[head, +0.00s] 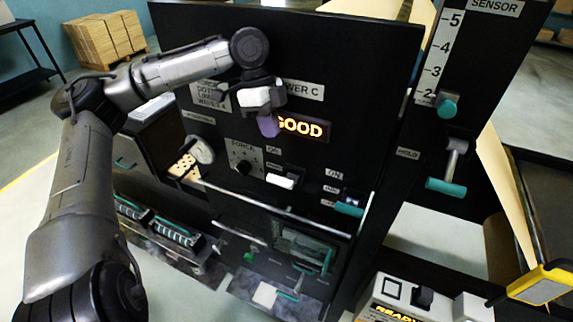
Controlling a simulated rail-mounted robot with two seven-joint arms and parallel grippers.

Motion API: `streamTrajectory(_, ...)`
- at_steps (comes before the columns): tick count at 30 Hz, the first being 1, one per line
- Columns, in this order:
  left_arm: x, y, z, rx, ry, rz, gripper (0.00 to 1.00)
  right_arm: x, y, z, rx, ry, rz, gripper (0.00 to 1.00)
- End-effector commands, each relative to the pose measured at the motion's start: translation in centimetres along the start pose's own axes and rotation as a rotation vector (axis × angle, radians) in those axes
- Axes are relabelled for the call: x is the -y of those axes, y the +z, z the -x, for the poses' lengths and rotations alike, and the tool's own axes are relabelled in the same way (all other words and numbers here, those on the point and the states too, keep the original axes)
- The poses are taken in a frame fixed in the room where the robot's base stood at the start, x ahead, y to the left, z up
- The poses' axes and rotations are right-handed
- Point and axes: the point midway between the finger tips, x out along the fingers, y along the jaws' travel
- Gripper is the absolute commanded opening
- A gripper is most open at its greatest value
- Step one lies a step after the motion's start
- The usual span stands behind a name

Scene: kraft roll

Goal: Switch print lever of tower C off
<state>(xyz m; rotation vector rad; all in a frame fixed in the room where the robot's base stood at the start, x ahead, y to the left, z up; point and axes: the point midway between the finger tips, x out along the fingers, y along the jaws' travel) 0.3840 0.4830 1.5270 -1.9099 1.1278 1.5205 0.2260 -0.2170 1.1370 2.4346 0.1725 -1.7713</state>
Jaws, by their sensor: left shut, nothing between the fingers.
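The black panel of tower C (345,75) fills the middle of the head view, its "TOWER C" plate (305,90) partly hidden by my left gripper. My left gripper (268,125) is shut and empty, in front of the panel just left of the lit "GOOD" display (303,128). Below it, a white-handled lever (281,181) sits under a small label that I cannot read surely. To its right, a teal-handled lever (348,209) sits beside a label column with "ON" at the top. I cannot tell by lettering which is the print lever. My right gripper is not in view.
A force knob (243,167) and a pale round knob (201,149) are on the panel's left. Right of it are a teal hold lever (447,187) and a sensor slider (447,106). A yellow-edged device (541,285) and a control box (425,300) stand lower right.

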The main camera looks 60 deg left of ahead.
Motion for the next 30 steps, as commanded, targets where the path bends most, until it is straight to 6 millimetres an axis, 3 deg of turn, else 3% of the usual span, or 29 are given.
streamTrajectory(14,0.0,0.0,-0.5,0.000,0.002,-0.003,0.00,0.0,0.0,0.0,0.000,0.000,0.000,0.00)
streamTrajectory(30,-0.1,0.0,-8.2,0.003,0.002,-0.002,0.00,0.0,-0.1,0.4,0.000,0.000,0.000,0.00)
